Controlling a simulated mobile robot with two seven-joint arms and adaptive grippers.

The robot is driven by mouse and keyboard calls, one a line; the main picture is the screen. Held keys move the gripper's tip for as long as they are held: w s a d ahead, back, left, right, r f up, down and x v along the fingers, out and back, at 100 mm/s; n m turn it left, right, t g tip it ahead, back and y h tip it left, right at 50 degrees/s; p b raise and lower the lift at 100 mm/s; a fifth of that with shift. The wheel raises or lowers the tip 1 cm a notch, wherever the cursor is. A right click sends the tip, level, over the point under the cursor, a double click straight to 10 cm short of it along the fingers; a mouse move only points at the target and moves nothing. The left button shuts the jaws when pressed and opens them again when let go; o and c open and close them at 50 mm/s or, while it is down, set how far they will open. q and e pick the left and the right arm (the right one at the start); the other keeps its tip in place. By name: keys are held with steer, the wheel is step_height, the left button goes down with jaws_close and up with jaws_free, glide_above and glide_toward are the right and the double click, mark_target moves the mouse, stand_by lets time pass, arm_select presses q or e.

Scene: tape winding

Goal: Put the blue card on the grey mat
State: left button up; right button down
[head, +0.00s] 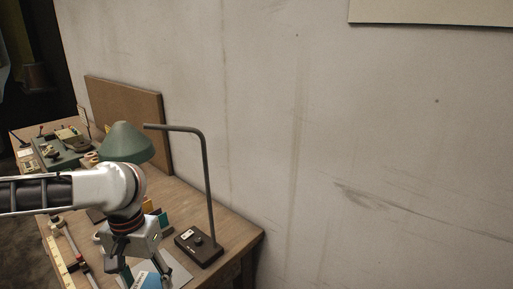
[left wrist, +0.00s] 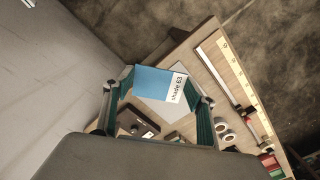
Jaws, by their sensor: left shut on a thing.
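The blue card (left wrist: 158,82) has a white end strip that reads "shade 63". My left gripper (left wrist: 163,84) is shut on it, with a finger at either side, and holds it over the grey mat (left wrist: 160,104). In the head view the left gripper (head: 146,276) points down at the bottom edge, and the card (head: 147,281) shows only in part between its fingers. The mat (head: 180,268) lies flat on the table there, partly hidden by the gripper. I cannot tell how high the card is above it. My right gripper is in neither view.
A dark lamp base (head: 198,246) with a bent post stands right beside the mat. Upright coloured cards (head: 163,220) stand behind the gripper. A ruler (left wrist: 236,70) and tape rolls (left wrist: 224,130) lie on the table. The wall (head: 330,150) is close on the right.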

arm_select(q)
steer(key=shift+r+n, duration=0.2)
steer(key=shift+n, duration=0.2)
steer(key=shift+s+d+f+m, duration=0.15)
steer(key=shift+f+m, duration=0.3)
steer(key=shift+m, duration=0.45)
steer(key=s+d+f+m, duration=0.2)
steer(key=s+f+m, duration=0.1)
steer(key=m, duration=1.1)
steer(key=s+d+f+m, duration=0.3)
steer(key=f+m, duration=0.3)
steer(key=m, duration=0.9)
steer(key=shift+s+d, duration=0.2)
steer(key=shift+s, duration=0.2)
steer(key=shift+w+a, duration=0.1)
